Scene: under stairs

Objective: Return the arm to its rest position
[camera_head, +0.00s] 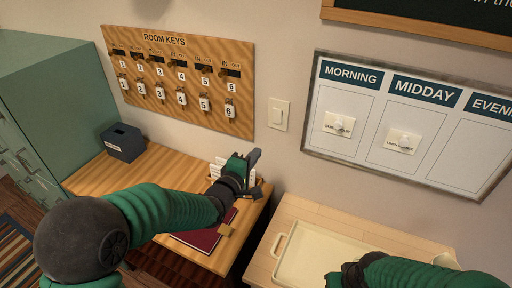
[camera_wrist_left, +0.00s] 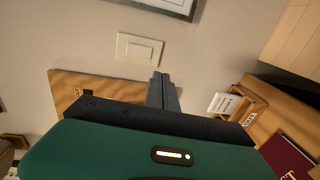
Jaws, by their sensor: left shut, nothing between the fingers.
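My left arm comes in from the left in the head view, with its green sleeve over the wooden desk (camera_head: 95,177). My left gripper (camera_head: 254,157) is raised above the desk's right end, in front of the wall and below the light switch (camera_head: 278,114). Its fingers are together and hold nothing. In the left wrist view the closed fingers (camera_wrist_left: 163,88) point up toward the light switch (camera_wrist_left: 139,48), apart from it as far as I can tell. My right arm's green sleeve shows at the bottom right of the head view; its fingers are not visible.
The room keys board (camera_head: 190,75) hangs behind the desk. A dark box (camera_head: 123,142), a card holder (camera_head: 217,170) and a dark red book (camera_head: 203,236) are on the desk. A cream tray (camera_head: 330,262) lies on the right table. A schedule board (camera_head: 365,150) hangs at right.

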